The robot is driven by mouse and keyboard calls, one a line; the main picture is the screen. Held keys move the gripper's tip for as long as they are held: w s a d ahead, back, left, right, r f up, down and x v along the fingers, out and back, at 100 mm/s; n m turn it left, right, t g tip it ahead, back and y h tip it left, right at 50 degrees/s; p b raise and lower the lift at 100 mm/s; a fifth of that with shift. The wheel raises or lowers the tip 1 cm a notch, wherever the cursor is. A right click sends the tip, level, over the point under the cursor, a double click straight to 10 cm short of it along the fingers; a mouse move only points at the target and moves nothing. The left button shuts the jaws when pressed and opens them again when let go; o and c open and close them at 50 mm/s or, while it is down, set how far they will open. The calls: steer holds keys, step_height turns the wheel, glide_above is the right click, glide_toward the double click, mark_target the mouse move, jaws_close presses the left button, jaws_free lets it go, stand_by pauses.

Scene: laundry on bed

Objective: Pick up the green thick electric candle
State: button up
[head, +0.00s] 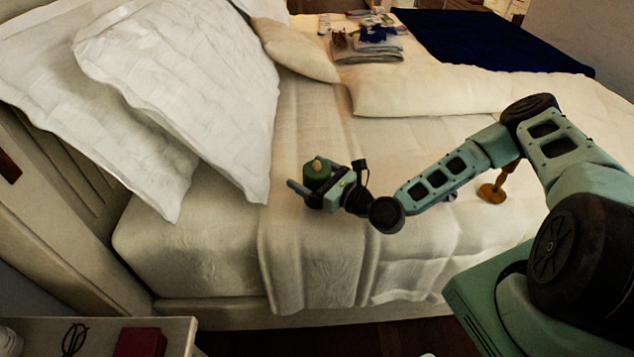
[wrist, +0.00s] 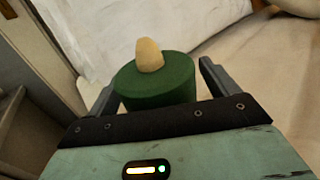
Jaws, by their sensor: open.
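The green thick electric candle (head: 317,173) stands upright on the bed, with a pale yellowish flame tip on top. In the wrist view the candle (wrist: 158,82) sits between the two fingers of my gripper (wrist: 155,82), one finger to its left and one to its right. My gripper (head: 318,188) also shows in the head view, reaching in low over the bed at the candle. It is open, with a small gap visible at the right finger. The candle's lower part is hidden behind the gripper body.
The bed (head: 310,255) has white pillows (head: 190,70) to the left of the candle. A wooden object (head: 493,192) stands on the bed behind my arm. Folded laundry (head: 367,50) and a dark blue cloth (head: 485,42) lie farther back. A nightstand (head: 185,335) is at lower left.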

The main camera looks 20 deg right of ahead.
steer(key=c, duration=1.2)
steer(key=shift+o, duration=0.2)
